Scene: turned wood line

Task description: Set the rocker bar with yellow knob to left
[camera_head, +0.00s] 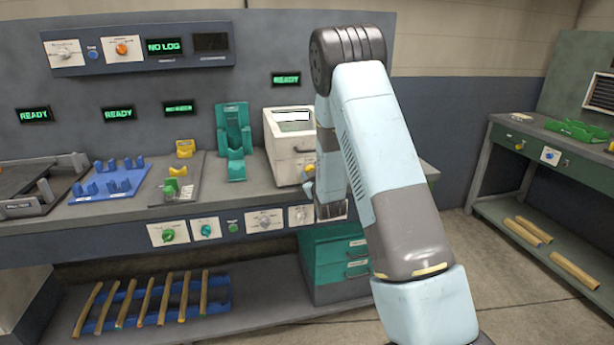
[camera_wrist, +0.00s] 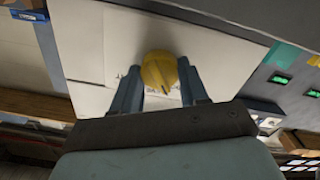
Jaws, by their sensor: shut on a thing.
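The yellow knob (camera_wrist: 158,68) is in the wrist view, in front of a pale cream face, with a dark mark on its lower part. My gripper (camera_wrist: 160,82) has a finger on each side of the knob and is shut on it. In the head view a small bit of yellow (camera_head: 309,169) shows at the right side of the cream box (camera_head: 285,145), beside my arm. My arm hides most of that area. No separate rocker bar can be made out, and I cannot tell which way it is set.
The workbench holds a green fixture (camera_head: 234,140), a blue rack (camera_head: 110,183) and a small yellow and green device (camera_head: 178,180) left of the box. Green drawers (camera_head: 333,262) stand below. A second bench (camera_head: 545,150) is at the right, with open floor between.

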